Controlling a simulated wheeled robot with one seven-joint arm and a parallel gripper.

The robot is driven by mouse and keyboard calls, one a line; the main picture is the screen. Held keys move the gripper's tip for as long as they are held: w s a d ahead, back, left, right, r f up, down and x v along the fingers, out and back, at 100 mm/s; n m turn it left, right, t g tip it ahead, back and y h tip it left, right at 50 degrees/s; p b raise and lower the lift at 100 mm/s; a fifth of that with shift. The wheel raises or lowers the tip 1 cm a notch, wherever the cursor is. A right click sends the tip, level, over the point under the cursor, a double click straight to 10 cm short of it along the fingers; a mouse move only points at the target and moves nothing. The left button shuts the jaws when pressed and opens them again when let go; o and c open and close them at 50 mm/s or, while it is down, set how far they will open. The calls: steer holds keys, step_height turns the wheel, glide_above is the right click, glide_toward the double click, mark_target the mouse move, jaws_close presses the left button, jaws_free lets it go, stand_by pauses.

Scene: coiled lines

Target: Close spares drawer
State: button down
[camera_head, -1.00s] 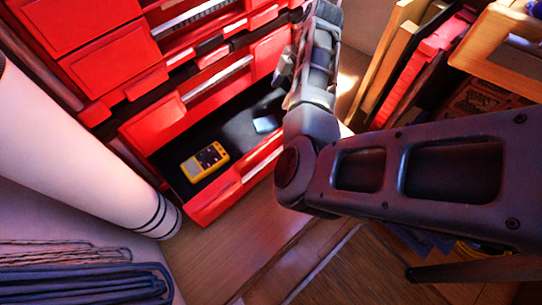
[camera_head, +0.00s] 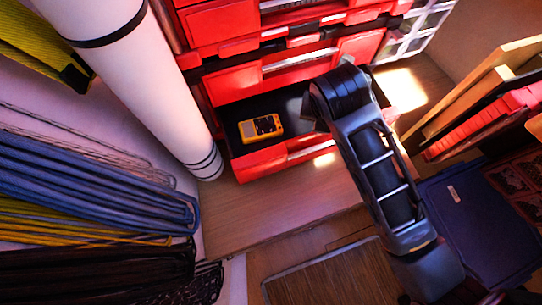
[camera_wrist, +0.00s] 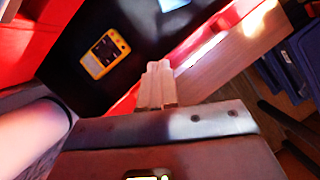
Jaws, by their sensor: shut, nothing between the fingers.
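The open drawer is the lowest red one (camera_head: 255,167) of the red cabinet, pulled out with its dark inside showing. A yellow device (camera_head: 262,126) with dark parts lies in it. In the wrist view the drawer's red front (camera_wrist: 200,40) runs diagonally, with the yellow device (camera_wrist: 104,48) and a pale item (camera_wrist: 172,4) inside. My gripper (camera_wrist: 157,82) is shut and empty; its pale fingers overlap the drawer's front edge in that view. I cannot tell whether they touch it. In the head view my arm covers the drawer's right part and hides the fingers.
A white upright tube (camera_head: 150,85) stands close left of the cabinet. Blue coiled lines (camera_head: 95,180) hang at the left. A dark blue case (camera_head: 465,215) and a stack of boards (camera_head: 490,85) are on the right.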

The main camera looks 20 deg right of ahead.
steer(key=s+a+r+n+y+p, duration=0.15)
steer(key=s+a+n, duration=0.45)
steer(key=s+a, duration=0.65)
steer(key=w+f, duration=0.7)
steer(key=f, duration=0.2)
steer(key=shift+w+a+t+y, duration=0.3)
steer(key=shift+w+a+y, duration=0.05)
steer(key=w, duration=1.5)
steer(key=shift+b, duration=0.3)
steer(key=shift+s+a, duration=0.1)
